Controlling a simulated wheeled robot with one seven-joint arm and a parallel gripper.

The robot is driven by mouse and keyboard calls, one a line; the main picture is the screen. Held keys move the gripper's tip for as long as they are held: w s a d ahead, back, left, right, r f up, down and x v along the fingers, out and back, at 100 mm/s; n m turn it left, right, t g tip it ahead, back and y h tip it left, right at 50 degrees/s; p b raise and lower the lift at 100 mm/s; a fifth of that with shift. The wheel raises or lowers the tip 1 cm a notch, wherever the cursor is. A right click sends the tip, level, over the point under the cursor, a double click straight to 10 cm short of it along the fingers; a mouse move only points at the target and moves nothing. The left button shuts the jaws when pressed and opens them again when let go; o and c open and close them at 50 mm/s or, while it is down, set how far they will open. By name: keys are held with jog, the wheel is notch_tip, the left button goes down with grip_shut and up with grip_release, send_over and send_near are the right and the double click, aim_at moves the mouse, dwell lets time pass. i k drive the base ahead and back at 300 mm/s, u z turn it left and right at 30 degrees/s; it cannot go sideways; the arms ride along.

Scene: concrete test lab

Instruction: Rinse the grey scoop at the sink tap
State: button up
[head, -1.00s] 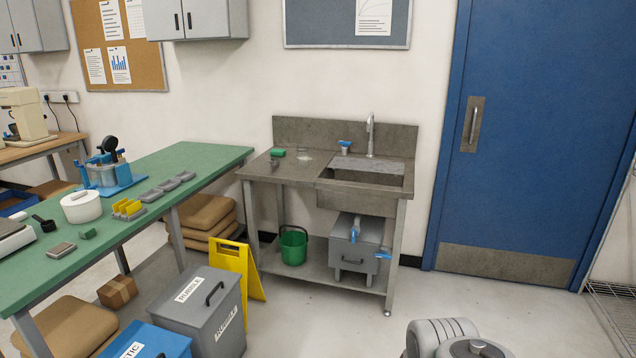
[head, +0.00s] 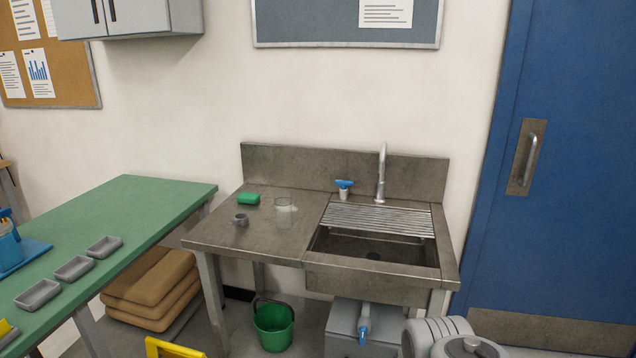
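A small grey object (head: 241,219) stands on the left worktop of the metal sink unit; it may be the grey scoop, but it is too small to be sure. The upright tap (head: 382,175) rises behind the sink basin (head: 350,246), at its back edge. No water shows running from it. A slatted rack (head: 385,218) lies across the back part of the basin. Part of my arm shows at the bottom right. My gripper is outside the picture.
A green sponge (head: 248,199), a clear glass (head: 283,213) and a blue-topped item (head: 344,187) stand on the sink unit. A green bench (head: 140,215) with grey trays (head: 75,268) is at left. A green bucket (head: 273,326) and yellow sign (head: 172,348) stand low in front.

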aim_at(344, 184)
jog(key=u, duration=0.2)
jog(key=i, duration=1.9)
jog(key=z, duration=0.35)
